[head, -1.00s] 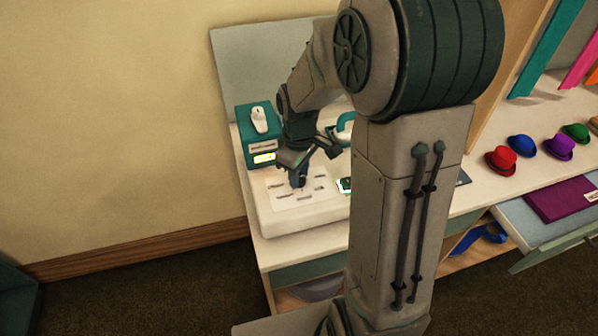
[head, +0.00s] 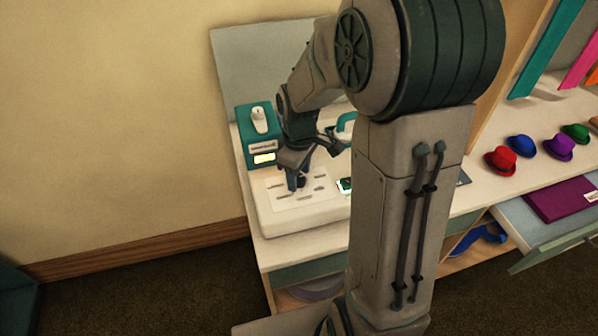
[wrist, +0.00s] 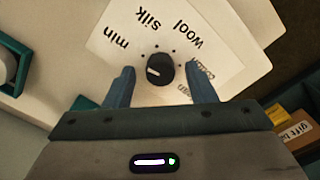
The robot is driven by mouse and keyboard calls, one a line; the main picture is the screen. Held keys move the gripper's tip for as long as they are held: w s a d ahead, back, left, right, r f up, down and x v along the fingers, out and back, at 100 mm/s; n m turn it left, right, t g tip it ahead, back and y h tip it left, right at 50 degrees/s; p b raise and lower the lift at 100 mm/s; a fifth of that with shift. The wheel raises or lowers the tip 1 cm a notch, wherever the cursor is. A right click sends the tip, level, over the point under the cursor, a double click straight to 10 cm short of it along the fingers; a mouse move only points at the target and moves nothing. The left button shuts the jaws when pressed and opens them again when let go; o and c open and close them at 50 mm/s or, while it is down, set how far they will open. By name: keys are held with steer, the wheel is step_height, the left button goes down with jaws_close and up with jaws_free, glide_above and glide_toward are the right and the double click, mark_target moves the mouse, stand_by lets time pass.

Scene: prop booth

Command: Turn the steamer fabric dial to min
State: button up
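The fabric dial (wrist: 163,66) is a small black round knob with a white mark on its left side. It sits on a white label plate (wrist: 236,62). The printed words min (wrist: 117,40), silk (wrist: 154,20) and wool (wrist: 189,35) fan out around it; a word at the right is partly hidden. My gripper (wrist: 162,86) is open, with one finger on each side of the dial and a visible gap to each. In the head view my gripper (head: 296,186) points down at the white steamer base (head: 272,222) and hides the dial.
A teal unit (head: 262,146) with a lit yellow display stands behind the base. A teal handled item (head: 346,128) is beside my arm. Several small hats, including a red one (head: 500,159), are on the counter at the right. An open drawer (head: 540,228) holds a purple folded cloth (head: 565,198).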

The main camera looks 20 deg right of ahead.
mark_target(299, 177)
steer(key=shift+r, duration=0.1)
step_height(299, 177, up, 14)
stand_by(0.5)
steer(key=shift+f, duration=0.2)
